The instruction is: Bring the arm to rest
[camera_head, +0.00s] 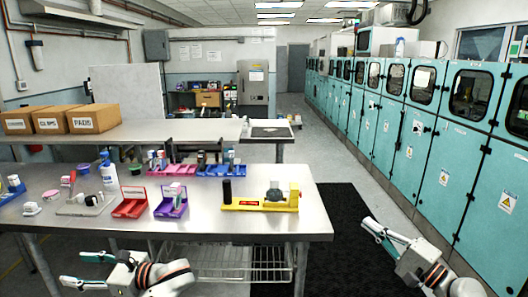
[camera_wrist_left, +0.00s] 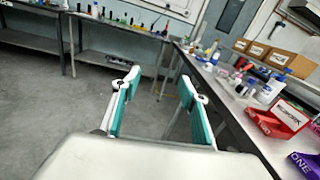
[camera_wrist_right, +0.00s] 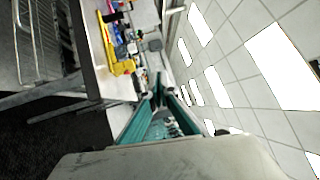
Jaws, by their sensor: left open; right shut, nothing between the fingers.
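My left gripper (camera_head: 72,269) is open and empty, in front of the steel table's near edge at the lower left of the head view. In the left wrist view its two teal-padded fingers (camera_wrist_left: 160,78) stand apart with only floor and far benches behind them. My right gripper (camera_head: 366,223) is shut and empty, to the right of the table, over the dark floor mat. In the right wrist view its fingers (camera_wrist_right: 158,84) come together with nothing between them. Both arms are apart from the objects on the table.
The steel table (camera_head: 240,222) holds a yellow fixture (camera_head: 262,206), a red bin (camera_head: 130,203), a purple bin (camera_head: 172,202) and a spray bottle (camera_head: 108,171). Teal cabinets (camera_head: 430,150) line the right side. The dark mat (camera_head: 335,255) beside the table is clear.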

